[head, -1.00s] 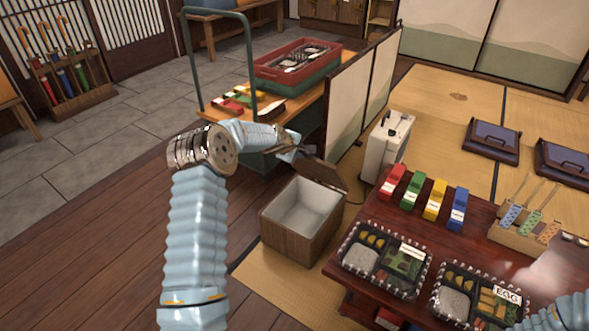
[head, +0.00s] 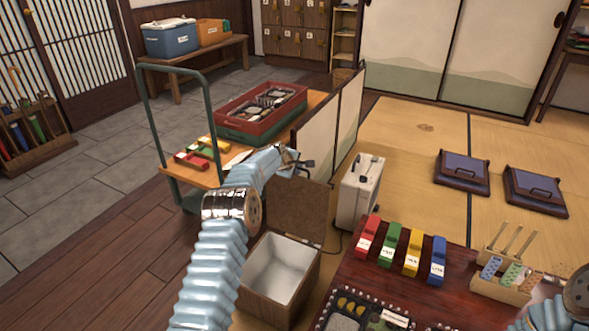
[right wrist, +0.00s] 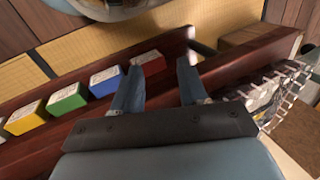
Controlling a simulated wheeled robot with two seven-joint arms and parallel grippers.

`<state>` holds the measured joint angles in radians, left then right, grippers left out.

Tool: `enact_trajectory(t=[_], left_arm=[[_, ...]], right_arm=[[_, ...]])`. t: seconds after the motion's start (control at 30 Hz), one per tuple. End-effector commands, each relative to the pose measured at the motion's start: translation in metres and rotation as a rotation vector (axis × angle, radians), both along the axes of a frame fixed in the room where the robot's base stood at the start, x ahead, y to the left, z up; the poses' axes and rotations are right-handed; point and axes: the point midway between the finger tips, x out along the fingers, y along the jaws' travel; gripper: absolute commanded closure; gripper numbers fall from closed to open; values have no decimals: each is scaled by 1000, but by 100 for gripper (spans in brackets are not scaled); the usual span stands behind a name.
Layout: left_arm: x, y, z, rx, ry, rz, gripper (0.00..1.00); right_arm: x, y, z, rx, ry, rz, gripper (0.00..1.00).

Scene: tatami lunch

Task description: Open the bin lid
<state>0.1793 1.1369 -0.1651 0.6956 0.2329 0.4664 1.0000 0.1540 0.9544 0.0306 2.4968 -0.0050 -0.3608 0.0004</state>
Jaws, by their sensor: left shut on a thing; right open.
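The bin (head: 262,297) is a wooden box with a pale interior, standing on the floor left of the low dark red table. Its brown lid (head: 297,212) stands raised, roughly upright, at the back of the box, and the bin's mouth is uncovered. My left gripper (head: 303,164) is shut on the lid's upper edge; the fingertips are small and partly hidden there. My right gripper (right wrist: 157,78) is open and empty in the right wrist view, above the table's edge. In the head view only part of my right arm shows, at the lower right corner.
The low table (head: 380,273) holds coloured boxes, a lunch tray and a wooden holder (head: 500,290). A white case (head: 360,192) and a folding screen (head: 328,125) stand close behind the lid. A green-framed cart (head: 215,176) is at the left back.

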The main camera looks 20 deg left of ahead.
Motion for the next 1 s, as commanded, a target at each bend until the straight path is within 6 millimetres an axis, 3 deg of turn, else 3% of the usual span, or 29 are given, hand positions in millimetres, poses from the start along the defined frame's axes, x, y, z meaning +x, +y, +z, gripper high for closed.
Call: enact_trajectory(t=[0.03,0.43,0.47,0.57,1.0], left_arm=[[-2,0,-10,-4,17,-1,100],[-3,0,-12,-5,21,-1,100],[-3,0,-12,-5,22,-1,82],[-3,0,-12,-5,22,-1,67],[-11,2,-3,-3,20,-1,66]], right_arm=[[0,0,0,0,0,0,57],[0,0,-1,0,0,0,57],[0,0,-1,0,0,0,57],[0,0,-1,0,0,0,57],[0,0,-3,0,0,0,57]])
